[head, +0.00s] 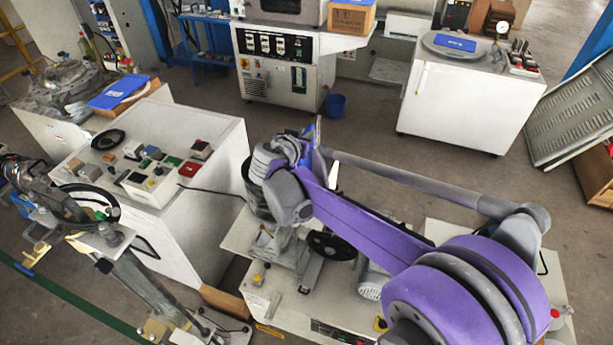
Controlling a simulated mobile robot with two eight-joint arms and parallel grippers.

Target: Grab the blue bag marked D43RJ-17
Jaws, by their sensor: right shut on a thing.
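My right arm reaches in from the lower right, and its gripper (308,150) is at the middle of the head view. It is shut on a blue bag (318,162), seen nearly edge-on and partly hidden by the gripper and wrist. No marking can be read on it. A second flat blue bag (119,92) lies on an open cardboard box at the left. A third blue bag (455,43) lies on the round lid of the white machine at the back right. Their print is too small to read. My left gripper does not show.
A white cabinet (205,190) with a button panel stands left of the right gripper. A testing machine (330,285) lies beneath my right arm. A blue bin (336,104) stands on the floor behind. Grey floor is open between the machines.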

